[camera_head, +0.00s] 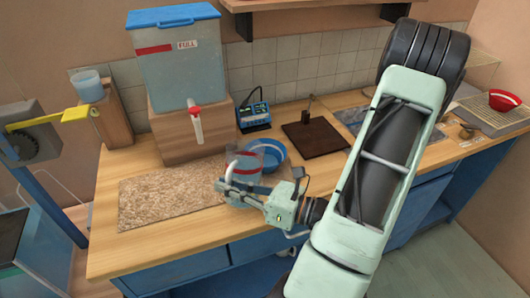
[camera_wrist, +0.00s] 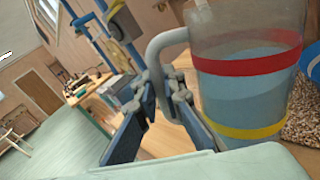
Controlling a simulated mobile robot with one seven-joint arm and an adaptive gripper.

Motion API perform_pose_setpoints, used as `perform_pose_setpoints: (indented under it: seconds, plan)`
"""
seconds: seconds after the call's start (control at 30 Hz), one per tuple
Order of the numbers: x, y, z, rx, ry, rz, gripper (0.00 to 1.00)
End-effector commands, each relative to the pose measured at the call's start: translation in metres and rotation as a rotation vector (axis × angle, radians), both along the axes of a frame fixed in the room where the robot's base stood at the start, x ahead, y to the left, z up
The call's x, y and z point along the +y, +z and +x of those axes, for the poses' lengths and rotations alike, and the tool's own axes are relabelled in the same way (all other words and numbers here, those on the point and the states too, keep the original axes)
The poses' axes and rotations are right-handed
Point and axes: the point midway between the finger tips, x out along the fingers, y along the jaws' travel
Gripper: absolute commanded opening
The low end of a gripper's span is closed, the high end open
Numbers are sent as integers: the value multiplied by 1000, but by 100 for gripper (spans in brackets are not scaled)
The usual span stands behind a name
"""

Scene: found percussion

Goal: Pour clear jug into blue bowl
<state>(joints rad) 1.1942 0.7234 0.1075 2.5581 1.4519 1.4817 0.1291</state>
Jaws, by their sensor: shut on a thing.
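The clear jug (camera_head: 243,165) with a red band is at the counter's front, on or just above it; I cannot tell which. In the wrist view the jug (camera_wrist: 245,95) looks upright, has red and yellow bands, and holds bluish liquid to about the red band. My gripper (camera_head: 228,187) is shut on its grey handle (camera_wrist: 157,45); the fingers (camera_wrist: 162,95) close on the handle's lower part. The blue bowl (camera_head: 273,150) stands just behind and right of the jug, partly hidden by it. A bit of blue at the wrist view's right edge (camera_wrist: 313,62) may be the bowl.
A mottled mat (camera_head: 155,200) lies left of the jug. Behind stand a water tank (camera_head: 178,70) with a red tap (camera_head: 195,110) on a wooden block, a blue device (camera_head: 254,116) and a dark board (camera_head: 318,137). A red bowl (camera_head: 503,100) sits far right.

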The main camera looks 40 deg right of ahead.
Motion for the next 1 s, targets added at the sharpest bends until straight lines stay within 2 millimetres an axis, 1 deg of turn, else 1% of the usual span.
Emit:
perform_pose_setpoints:
  seconds: [0.17,0.23,0.33,0.47,0.5,0.6,0.77,1.0]
  plan:
    - [-6,10,4,42,2,69,0]
    - [-9,5,6,55,1,89,0]
    - [-12,8,8,80,1,125,0]
    - [-19,19,13,125,2,194,0]
    - [-21,25,14,138,1,216,0]
    - [-27,30,18,167,1,259,0]
    - [-34,33,23,207,3,321,0]
    - [-36,32,24,223,3,343,0]
